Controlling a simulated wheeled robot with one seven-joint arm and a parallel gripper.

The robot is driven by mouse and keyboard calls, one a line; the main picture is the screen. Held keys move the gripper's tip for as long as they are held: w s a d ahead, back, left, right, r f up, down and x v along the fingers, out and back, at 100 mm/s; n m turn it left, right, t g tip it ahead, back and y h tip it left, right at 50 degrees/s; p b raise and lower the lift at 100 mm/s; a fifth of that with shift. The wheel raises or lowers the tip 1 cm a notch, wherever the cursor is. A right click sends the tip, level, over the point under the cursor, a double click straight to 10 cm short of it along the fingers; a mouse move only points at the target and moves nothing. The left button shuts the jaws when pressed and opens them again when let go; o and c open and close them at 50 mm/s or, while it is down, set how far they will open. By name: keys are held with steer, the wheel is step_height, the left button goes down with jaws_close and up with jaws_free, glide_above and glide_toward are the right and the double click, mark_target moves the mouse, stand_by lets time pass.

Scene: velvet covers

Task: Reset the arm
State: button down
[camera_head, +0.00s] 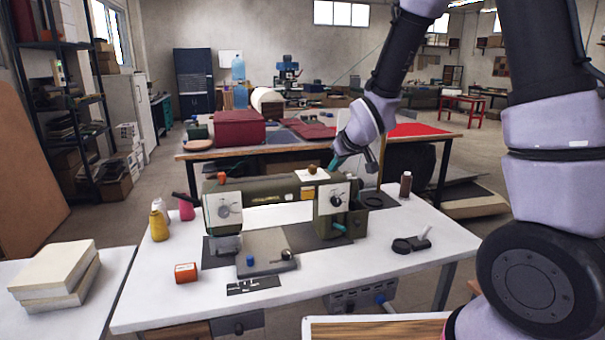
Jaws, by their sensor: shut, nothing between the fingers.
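My arm comes in from the right edge, rises out of the top of the view and comes back down to the wrist near the middle. My gripper (335,163) points down and to the left, above the right part of the machine. It is shut and holds nothing. It looks apart from the machine (270,190), but the exact gap is hard to judge. The long olive machine with white end plates stands on the white table (400,265).
On the table are an orange-labelled box (186,272), a yellow bottle (158,225), a pink bottle (186,207), a brown bottle (405,184) and a black tool (410,244). Pale blocks (55,275) lie at the left.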

steer(key=s+d+r+m+h, duration=0.1)
steer(key=s+d+r+m, duration=0.5)
steer(key=s+d+r, duration=0.75)
steer(key=s+d+r+m+g, duration=0.1)
steer(key=s+d+r+m, duration=0.1)
steer(key=s+r, duration=0.4)
steer(key=s+m, duration=0.1)
steer(key=s, duration=0.4)
steer(key=shift+s+m, duration=0.25)
steer(key=shift+m, duration=0.15)
steer(key=shift+r, duration=0.1)
